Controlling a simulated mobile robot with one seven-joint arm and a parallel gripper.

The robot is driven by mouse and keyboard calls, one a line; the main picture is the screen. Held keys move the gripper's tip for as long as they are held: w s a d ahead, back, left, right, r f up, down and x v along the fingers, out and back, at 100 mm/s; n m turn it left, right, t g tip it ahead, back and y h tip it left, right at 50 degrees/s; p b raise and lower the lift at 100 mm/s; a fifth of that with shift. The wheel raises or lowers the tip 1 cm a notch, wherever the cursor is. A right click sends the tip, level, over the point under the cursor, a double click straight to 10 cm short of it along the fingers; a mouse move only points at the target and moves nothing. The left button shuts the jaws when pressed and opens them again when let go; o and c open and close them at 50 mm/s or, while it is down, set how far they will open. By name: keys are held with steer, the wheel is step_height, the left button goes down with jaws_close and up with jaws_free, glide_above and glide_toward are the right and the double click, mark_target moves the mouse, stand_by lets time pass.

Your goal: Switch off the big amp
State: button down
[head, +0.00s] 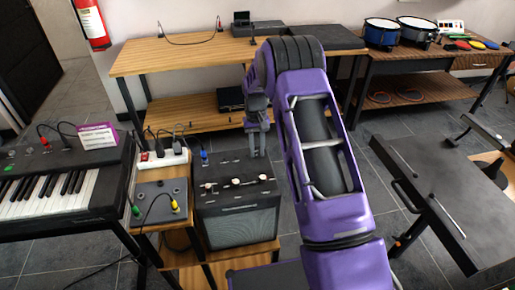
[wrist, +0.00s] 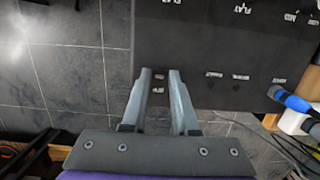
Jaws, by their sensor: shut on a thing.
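The big amp (head: 237,228) is a black box with a grille front, standing on a low wooden stand left of my arm. Its dark top panel has several light knobs along the front edge. In the wrist view the amp's top panel (wrist: 215,45) fills the upper middle, with white labels such as FLAT. My gripper (head: 258,153) points down at the panel's back right corner. In the wrist view my gripper (wrist: 160,75) has its fingertips close together over the panel edge, around small markings. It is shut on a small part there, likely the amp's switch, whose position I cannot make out.
A blue plug (head: 204,158) sits at the amp's back left; it also shows in the wrist view (wrist: 290,100). A white power strip (head: 163,160) and a grey pedal box (head: 158,193) with cables stand left, beside a keyboard (head: 60,190).

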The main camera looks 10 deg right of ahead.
steer(key=shift+w+g, duration=0.25)
steer(key=shift+g, duration=0.35)
steer(key=shift+r, duration=0.1)
steer(key=c, duration=0.7)
jaws_free()
steer(key=p+v, duration=0.1)
steer(key=v, duration=1.6)
steer(key=shift+w+r, duration=0.15)
